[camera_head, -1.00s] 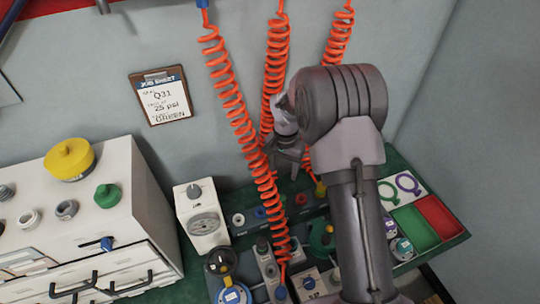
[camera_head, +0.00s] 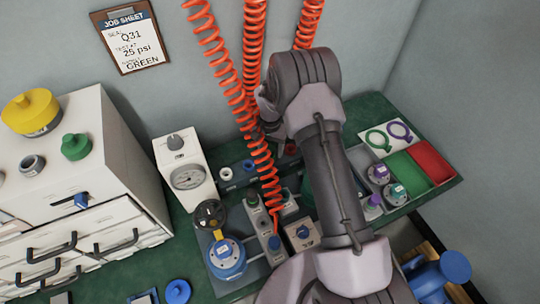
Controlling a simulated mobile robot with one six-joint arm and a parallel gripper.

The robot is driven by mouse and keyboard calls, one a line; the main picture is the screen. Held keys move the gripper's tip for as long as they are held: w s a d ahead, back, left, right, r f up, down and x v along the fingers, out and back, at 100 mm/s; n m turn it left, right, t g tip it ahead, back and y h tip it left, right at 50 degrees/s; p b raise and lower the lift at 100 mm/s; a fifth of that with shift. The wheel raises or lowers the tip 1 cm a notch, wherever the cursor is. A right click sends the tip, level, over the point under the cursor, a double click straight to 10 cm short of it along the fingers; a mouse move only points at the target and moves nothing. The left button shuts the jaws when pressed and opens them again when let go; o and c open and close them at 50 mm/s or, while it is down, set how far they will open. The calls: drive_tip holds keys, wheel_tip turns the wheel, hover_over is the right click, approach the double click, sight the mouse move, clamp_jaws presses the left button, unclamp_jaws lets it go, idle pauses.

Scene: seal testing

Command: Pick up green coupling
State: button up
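A green stepped, knob-like piece (camera_head: 75,147) stands on top of the white drawer cabinet at the left. It is the clearest green part that could be the coupling. A larger yellow piece (camera_head: 31,111) of similar shape and a grey ring (camera_head: 32,165) stand near it. Another green part (camera_head: 307,190) is partly hidden behind my arm on the bench. My arm rises in the middle right of the view, far right of the cabinet.
Orange coiled hoses (camera_head: 228,73) hang between the cabinet and my arm. A white gauge box (camera_head: 185,172) stands beside the white cabinet (camera_head: 118,160). A blue-topped fixture (camera_head: 227,257) is in front. A sorting tray (camera_head: 444,184) with green and red sections lies right. The job sheet (camera_head: 126,38) reads GREEN.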

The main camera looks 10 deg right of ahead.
drive_tip(key=shift+r, duration=0.15)
drive_tip(key=shift+c, duration=0.7)
clamp_jaws()
drive_tip(key=shift+r, duration=0.1)
